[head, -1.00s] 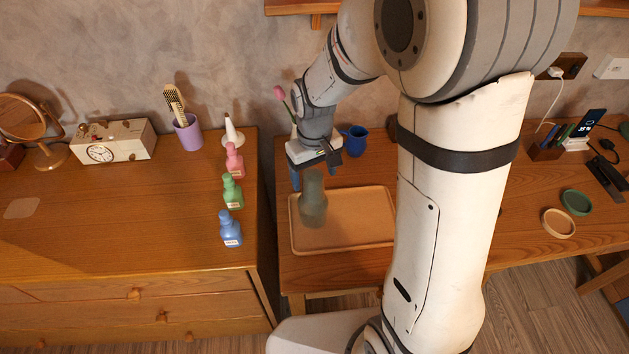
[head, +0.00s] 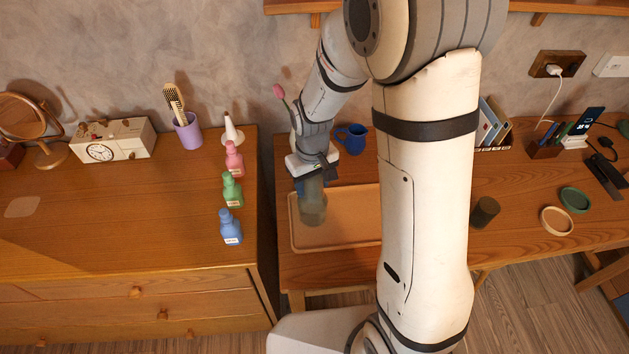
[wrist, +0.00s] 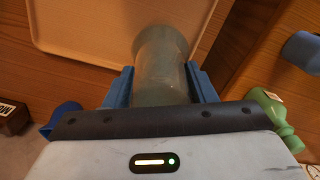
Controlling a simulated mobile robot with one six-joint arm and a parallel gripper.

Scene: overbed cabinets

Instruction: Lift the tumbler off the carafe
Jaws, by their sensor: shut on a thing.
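The carafe (head: 313,212), smoky grey-green glass, stands upright on the wooden tray (head: 355,242) near its left edge. The tumbler (head: 312,186) is upside down over the carafe's neck, partly hidden by my gripper (head: 311,184). My gripper has come down from above and is shut on the tumbler, one blue finger on each side. In the wrist view my gripper (wrist: 160,86) has the tumbler (wrist: 162,85) between its fingers, with the carafe (wrist: 163,42) beyond it. I cannot tell whether the tumbler still touches the carafe.
Blue (head: 231,229), green (head: 232,191) and pink (head: 234,158) bottles stand on the dresser to the left. A blue mug (head: 354,139) and a vase with a pink flower (head: 279,91) are behind my gripper. A dark cup (head: 485,212) stands right of my arm.

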